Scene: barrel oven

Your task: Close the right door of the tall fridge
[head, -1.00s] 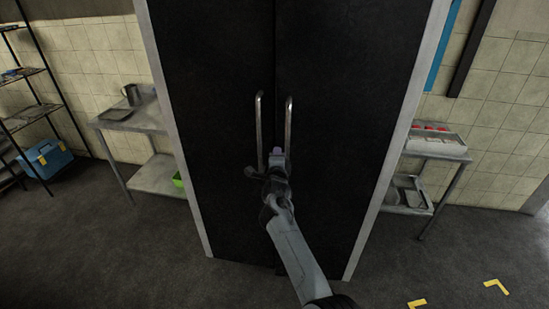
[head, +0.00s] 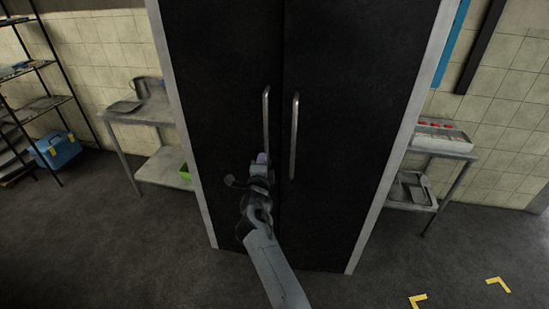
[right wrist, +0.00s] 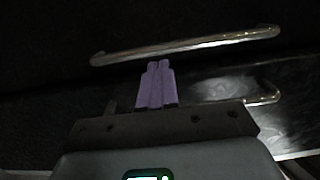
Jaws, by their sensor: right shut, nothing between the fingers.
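The tall fridge has two black doors in a grey frame. The right door (head: 345,130) looks flush with the left door (head: 225,100), with a thin dark seam between them. The right door's vertical metal handle (head: 294,135) stands just right of the seam, the left door's handle (head: 266,118) just left of it. My right gripper (head: 262,158) is shut and empty, in front of the left door near its handle's lower end. In the right wrist view its purple fingertips (right wrist: 156,84) are together, below a handle bar (right wrist: 185,46). My left gripper is out of view.
A metal side table (head: 150,112) with a jug and tray stands left of the fridge. Another table (head: 445,152) with red items stands at right. A black shelf rack and blue box (head: 57,150) are far left. The floor in front is clear.

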